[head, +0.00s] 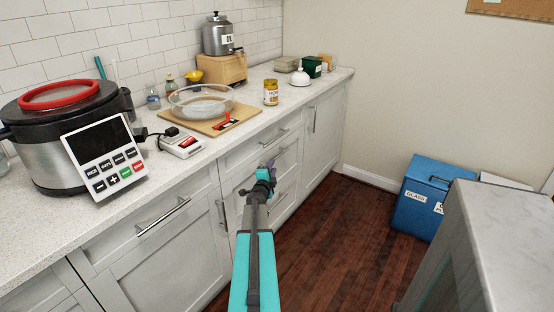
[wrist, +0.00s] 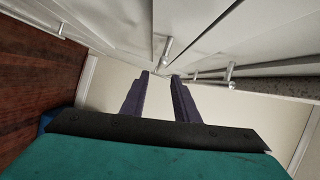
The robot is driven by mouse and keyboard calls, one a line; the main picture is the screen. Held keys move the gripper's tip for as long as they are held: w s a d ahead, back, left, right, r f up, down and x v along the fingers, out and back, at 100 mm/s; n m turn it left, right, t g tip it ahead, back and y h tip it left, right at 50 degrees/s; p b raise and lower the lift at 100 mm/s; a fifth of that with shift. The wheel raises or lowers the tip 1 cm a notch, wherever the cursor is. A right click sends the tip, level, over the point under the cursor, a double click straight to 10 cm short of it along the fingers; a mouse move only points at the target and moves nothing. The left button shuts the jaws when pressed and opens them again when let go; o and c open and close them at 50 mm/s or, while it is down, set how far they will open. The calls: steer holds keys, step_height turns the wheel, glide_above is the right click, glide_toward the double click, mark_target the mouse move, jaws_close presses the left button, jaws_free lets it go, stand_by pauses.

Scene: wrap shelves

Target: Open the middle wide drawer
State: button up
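The middle wide drawer (head: 289,163) is a white front in the drawer stack under the counter in the head view. It looks closed, and my gripper partly hides it. My gripper (head: 268,168) is in front of this stack, with its purple fingers toward the middle drawer's handle. In the wrist view my gripper (wrist: 160,76) is open, its two fingers apart and nothing clearly held. A metal bar handle (wrist: 165,50) lies just past the fingertips, roughly in line with the gap. I cannot tell whether the fingers touch it.
The top drawer's handle (head: 274,138) is just above my gripper. Another handle (wrist: 230,73) juts out on the right in the wrist view. A blue bin (head: 420,205) and a grey marble-topped counter (head: 510,220) stand to the right. The wooden floor (head: 335,235) between is clear.

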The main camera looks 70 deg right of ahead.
mark_target(277, 157)
steer(key=shift+w+d+f+p, duration=0.1)
steer(key=shift+w+d, duration=0.1)
steer(key=shift+d, duration=1.5)
steer(key=shift+w+d+f+p, duration=0.1)
steer(key=shift+w+d+f, duration=0.1)
steer(key=shift+d, duration=1.45)
steer(key=shift+w+d+f+p, duration=0.1)
steer(key=shift+w+d, duration=0.1)
steer(key=shift+d, duration=1.5)
